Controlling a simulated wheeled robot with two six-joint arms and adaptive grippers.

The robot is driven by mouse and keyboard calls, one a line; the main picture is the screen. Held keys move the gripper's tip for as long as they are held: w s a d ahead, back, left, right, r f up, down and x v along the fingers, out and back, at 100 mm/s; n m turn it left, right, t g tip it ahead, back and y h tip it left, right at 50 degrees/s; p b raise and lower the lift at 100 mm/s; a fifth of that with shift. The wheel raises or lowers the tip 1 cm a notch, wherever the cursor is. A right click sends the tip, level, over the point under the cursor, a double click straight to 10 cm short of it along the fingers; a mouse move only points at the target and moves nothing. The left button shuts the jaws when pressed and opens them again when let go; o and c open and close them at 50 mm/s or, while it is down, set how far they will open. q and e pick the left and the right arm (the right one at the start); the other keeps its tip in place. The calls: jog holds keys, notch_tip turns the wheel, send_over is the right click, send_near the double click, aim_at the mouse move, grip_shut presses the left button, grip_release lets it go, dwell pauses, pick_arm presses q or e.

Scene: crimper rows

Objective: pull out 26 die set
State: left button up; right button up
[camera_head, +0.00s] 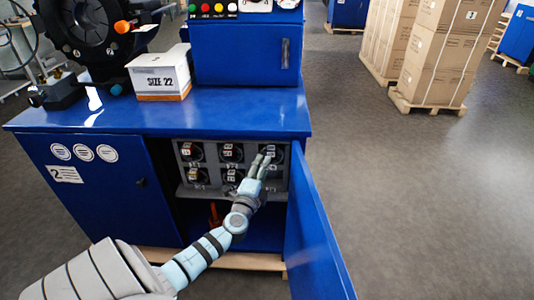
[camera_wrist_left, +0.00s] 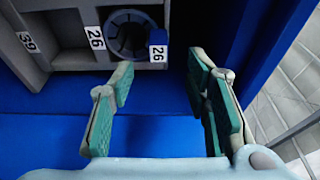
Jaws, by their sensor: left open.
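The 26 die set (camera_wrist_left: 128,36) sits in a slot of the grey rack at the top of the left wrist view. It is a dark ring with a blue part at its side and a white 26 tag (camera_wrist_left: 158,53). Another 26 label (camera_wrist_left: 95,38) is on the rack beside the slot. My left gripper (camera_wrist_left: 160,65) is open and empty, its two fingers apart just short of the die set. In the head view my left gripper (camera_head: 262,162) is in front of the rack's right side and partly hides it. My right gripper is not in view.
The grey rack (camera_head: 211,189) holds several dies inside the blue cabinet (camera_head: 100,190). The open blue door (camera_head: 315,235) stands close to the right of my left arm. A 39 label (camera_wrist_left: 26,41) marks a neighbouring slot. A SIZE 22 box (camera_head: 160,76) stands on the cabinet top.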

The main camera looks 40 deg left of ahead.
aim_at(270, 155)
pick_arm(q)
jog(key=b+x, duration=0.3)
jog(key=x, duration=0.5)
jog(key=shift+f, duration=0.2)
jog(key=shift+w+a+b, duration=0.1)
jog(key=shift+w+b, duration=0.2)
jog(key=shift+b, duration=0.05)
jog(key=shift+w+r, duration=0.1)
jog(key=shift+r, duration=0.05)
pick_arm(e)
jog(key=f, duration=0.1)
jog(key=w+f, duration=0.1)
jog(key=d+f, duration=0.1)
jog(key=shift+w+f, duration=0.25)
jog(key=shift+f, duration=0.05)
pick_arm(q)
jog(key=shift+c, duration=0.5)
